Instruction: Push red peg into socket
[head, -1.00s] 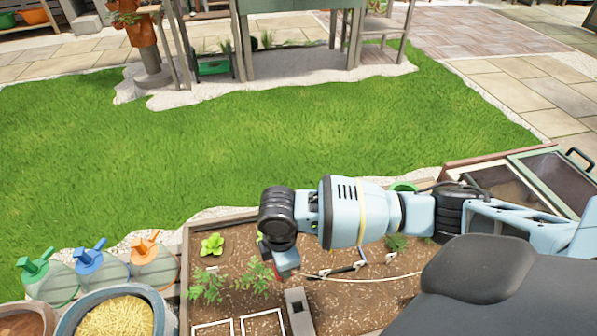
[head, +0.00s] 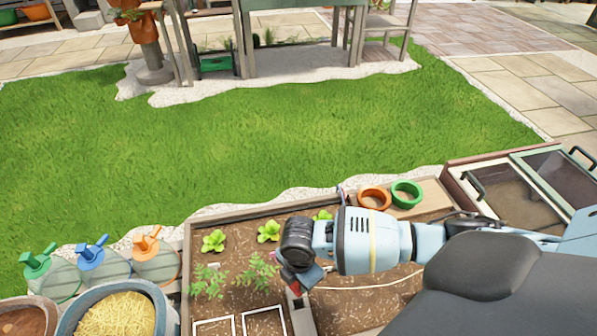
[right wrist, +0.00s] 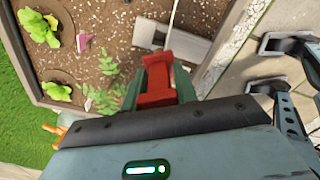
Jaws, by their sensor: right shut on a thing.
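The red peg (right wrist: 157,82) is between the green fingers of my right gripper (right wrist: 158,92), which is shut on it. In the head view my right gripper (head: 302,280) is low over the soil bed, and only a small red part of the peg (head: 294,287) shows. A grey block (right wrist: 150,34), seemingly the socket, lies just beyond the peg's end in the right wrist view. In the head view the block (head: 300,316) is partly hidden below the gripper. I cannot tell whether the peg touches it. My left gripper is not in view.
Lettuce plants (head: 214,240) and feathery seedlings (head: 208,281) grow in the wooden-edged bed left of the gripper. A pale line (head: 370,284) crosses the soil. Bottles (head: 155,259) stand at left.

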